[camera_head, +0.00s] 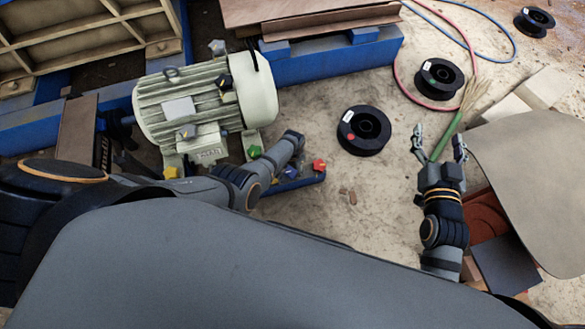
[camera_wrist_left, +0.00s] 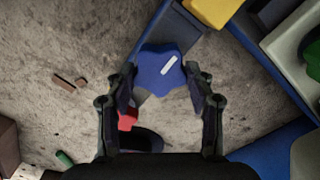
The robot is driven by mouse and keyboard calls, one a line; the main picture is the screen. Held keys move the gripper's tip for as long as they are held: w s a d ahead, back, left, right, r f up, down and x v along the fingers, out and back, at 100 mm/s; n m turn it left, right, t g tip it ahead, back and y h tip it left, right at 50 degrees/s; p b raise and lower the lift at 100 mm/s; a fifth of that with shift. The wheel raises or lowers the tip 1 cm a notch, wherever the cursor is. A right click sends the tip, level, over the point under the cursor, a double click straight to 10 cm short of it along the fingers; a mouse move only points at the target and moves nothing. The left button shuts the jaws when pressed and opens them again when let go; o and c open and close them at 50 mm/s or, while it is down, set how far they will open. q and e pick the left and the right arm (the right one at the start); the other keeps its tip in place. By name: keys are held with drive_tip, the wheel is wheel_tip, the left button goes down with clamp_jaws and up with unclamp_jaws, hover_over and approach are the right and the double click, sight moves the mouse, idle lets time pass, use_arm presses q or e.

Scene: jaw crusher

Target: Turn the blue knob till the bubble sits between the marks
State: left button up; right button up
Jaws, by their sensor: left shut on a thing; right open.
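The blue knob (camera_wrist_left: 160,70) has a white stripe on its top. In the left wrist view it sits between the two fingers of my left gripper (camera_wrist_left: 163,82), which is shut on its sides. In the head view the blue knob (camera_head: 290,173) shows just below my left wrist, on a blue bar beside the motor; the fingertips there are hard to make out. My right gripper (camera_head: 439,148) is open at the right, above the floor, with a green-handled brush (camera_head: 446,134) showing between its fingers. No bubble or marks can be made out.
A red knob (camera_head: 319,165) stands close right of the blue one, a green knob (camera_head: 254,152) and a yellow knob (camera_head: 170,172) to the left. The pale motor (camera_head: 205,105) is behind. A black spool (camera_head: 363,131) lies on open floor to the right.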

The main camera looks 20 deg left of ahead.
sight(292, 170)
idle(0.3)
use_arm(q)
drive_tip(key=o, duration=1.2)
drive_tip(key=shift+c, duration=0.2)
drive_tip(key=shift+r, duration=3.75)
